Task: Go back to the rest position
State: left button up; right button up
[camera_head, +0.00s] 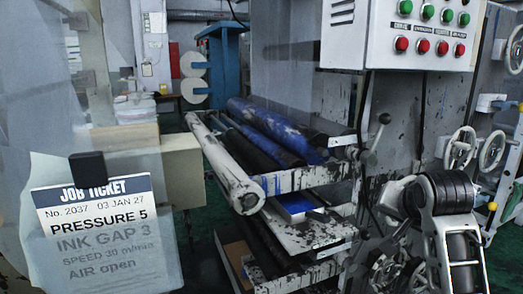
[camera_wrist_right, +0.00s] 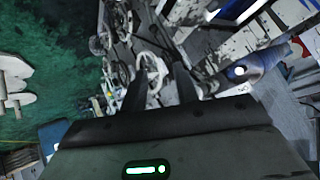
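My right gripper (camera_wrist_right: 160,88) shows in the right wrist view as two dark fingers standing apart, with a gap between them and nothing held. Beyond the fingertips a white handwheel (camera_wrist_right: 152,72) shows, apart from the fingers as far as I can tell. In the head view my right arm stands at the lower right, bent, in front of the machine; its fingers are hard to make out there. My left gripper and left arm do not show in either view.
A printing machine with blue and white rollers (camera_head: 272,132) fills the middle. A control box (camera_head: 398,34) with red and green buttons hangs above. White handwheels (camera_head: 460,148) are at the right. A job ticket (camera_head: 98,235) reading PRESSURE 5 is at the left front.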

jog(key=s+a+f+n+g+y, duration=0.1)
jog(key=s+a+f+n+g, duration=0.15)
jog(key=s+f, duration=0.6)
jog(key=s+a+f+n+g, duration=0.1)
jog(key=s+f+n, duration=0.2)
jog(key=s+f, duration=0.55)
jog(key=s+a+f+n+g+y, duration=0.15)
jog(key=s+f, duration=0.25)
jog(key=s, duration=0.4)
jog(key=s+a+f+n+g+h, duration=0.1)
jog(key=s+a+f+n, duration=0.15)
jog(key=s, duration=0.55)
jog(key=w+a+f+t+y, duration=0.3)
jog(key=w+a+f+t, duration=0.1)
jog(key=w+f+t, duration=0.2)
jog(key=shift+w+a+f+t, duration=0.25)
jog(key=shift+w+f+t, duration=0.25)
jog(key=shift+f, duration=0.4)
jog(key=shift+w, duration=0.1)
